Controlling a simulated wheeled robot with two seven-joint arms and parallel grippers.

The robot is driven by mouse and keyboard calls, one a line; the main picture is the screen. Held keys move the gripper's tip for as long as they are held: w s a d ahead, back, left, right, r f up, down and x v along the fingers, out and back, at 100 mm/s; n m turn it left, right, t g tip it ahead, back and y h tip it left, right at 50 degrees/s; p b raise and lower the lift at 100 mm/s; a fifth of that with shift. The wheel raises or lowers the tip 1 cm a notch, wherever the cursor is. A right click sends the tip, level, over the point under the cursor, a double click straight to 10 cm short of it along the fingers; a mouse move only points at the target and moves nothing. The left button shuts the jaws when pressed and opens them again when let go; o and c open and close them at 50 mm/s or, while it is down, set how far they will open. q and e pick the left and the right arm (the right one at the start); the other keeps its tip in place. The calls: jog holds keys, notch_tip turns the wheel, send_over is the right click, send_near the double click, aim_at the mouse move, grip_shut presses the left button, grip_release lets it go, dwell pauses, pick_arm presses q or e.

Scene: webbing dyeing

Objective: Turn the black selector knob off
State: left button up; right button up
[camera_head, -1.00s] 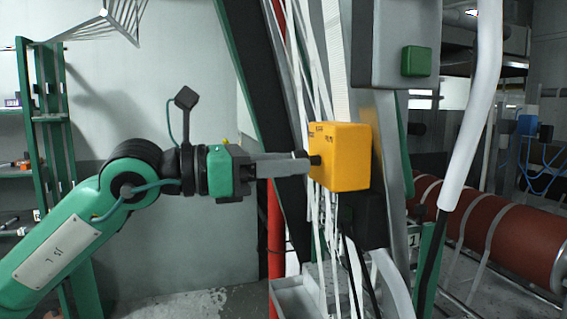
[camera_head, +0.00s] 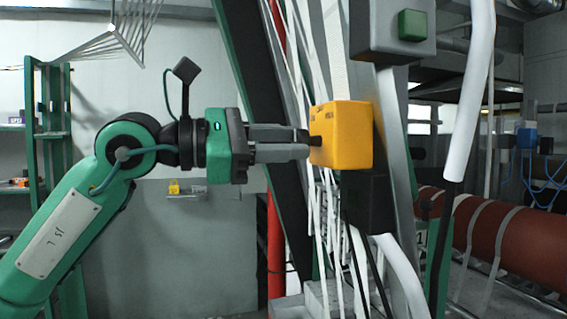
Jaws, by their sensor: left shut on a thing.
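The black selector knob (camera_head: 315,141) sticks out of the left face of a yellow box (camera_head: 347,138), which is fixed to the machine frame. My left gripper (camera_head: 306,143) reaches in from the left, level with the knob. Its two grey fingers are shut on the knob and hide most of it. The knob's exact angle cannot be told. My right gripper is not in view.
A grey box with a green button (camera_head: 412,25) is above right of the yellow box. White webbing strands (camera_head: 312,70) run down behind the fingertips. A white pipe (camera_head: 469,110) and a red-brown roller (camera_head: 510,240) are at the right. Green shelving (camera_head: 38,150) stands at the left.

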pick_arm(q)
jog(key=shift+m+b, duration=0.65)
jog(key=shift+m, duration=0.55)
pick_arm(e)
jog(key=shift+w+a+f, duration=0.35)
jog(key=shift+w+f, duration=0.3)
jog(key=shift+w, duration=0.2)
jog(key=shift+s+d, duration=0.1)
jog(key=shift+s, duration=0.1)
pick_arm(q)
jog(key=o, duration=1)
jog(key=shift+c, duration=0.2)
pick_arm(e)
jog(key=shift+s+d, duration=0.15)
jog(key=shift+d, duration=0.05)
